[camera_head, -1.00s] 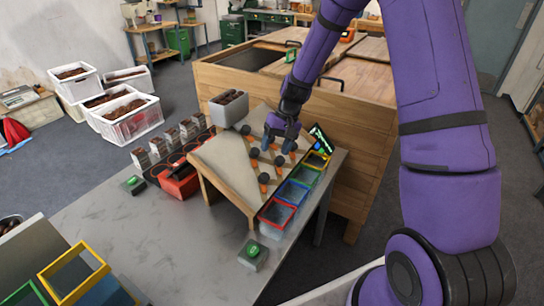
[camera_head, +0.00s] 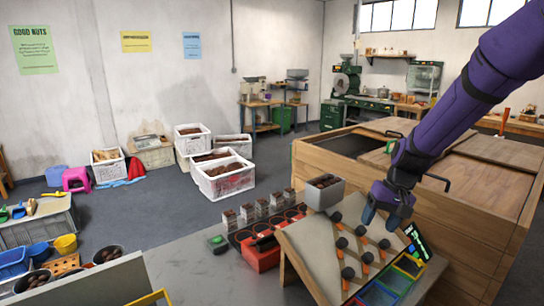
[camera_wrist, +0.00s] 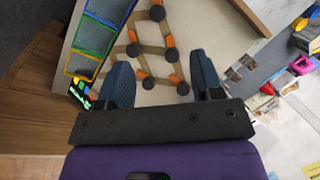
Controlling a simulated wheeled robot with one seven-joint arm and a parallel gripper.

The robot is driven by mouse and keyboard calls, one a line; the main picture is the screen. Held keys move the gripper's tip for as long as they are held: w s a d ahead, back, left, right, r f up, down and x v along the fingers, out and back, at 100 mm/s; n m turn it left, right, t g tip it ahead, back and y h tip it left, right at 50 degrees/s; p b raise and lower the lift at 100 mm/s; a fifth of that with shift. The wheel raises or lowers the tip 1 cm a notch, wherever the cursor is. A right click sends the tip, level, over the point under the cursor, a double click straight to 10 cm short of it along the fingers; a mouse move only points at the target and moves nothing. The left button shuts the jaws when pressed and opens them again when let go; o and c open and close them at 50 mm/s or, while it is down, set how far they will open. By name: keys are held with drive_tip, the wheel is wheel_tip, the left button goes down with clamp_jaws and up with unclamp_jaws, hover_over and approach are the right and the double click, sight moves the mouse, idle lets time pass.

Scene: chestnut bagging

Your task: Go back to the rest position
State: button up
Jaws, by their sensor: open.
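My gripper (camera_head: 385,218) is open and empty over the upper part of the slanted sorting board (camera_head: 302,243). In the wrist view its two blue fingers (camera_wrist: 160,85) stand wide apart with nothing between them. The board carries orange pegs with dark round knobs (camera_head: 368,257), several in all. My purple arm reaches in from the upper right in the head view.
A large wooden chest (camera_head: 470,228) stands right behind the board. A grey bin of chestnuts (camera_head: 324,191) sits at the board's top edge. Coloured frames (camera_head: 378,295) line its lower right side.

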drive_tip(key=s+r+t+h, duration=0.2)
drive_tip(key=s+r+t, duration=0.1)
drive_tip(key=s+r, duration=1)
drive_tip(key=s+d+r+t, duration=0.1)
drive_tip(key=s+r, duration=0.2)
drive_tip(key=s, duration=0.4)
drive_tip(key=s+d+r+t+h, duration=0.1)
drive_tip(key=s+r, duration=0.2)
drive_tip(key=s, duration=0.4)
drive_tip(key=shift+d+r+n, duration=0.2)
drive_tip(key=shift+r+n, duration=0.15)
drive_tip(key=shift+n, duration=0.05)
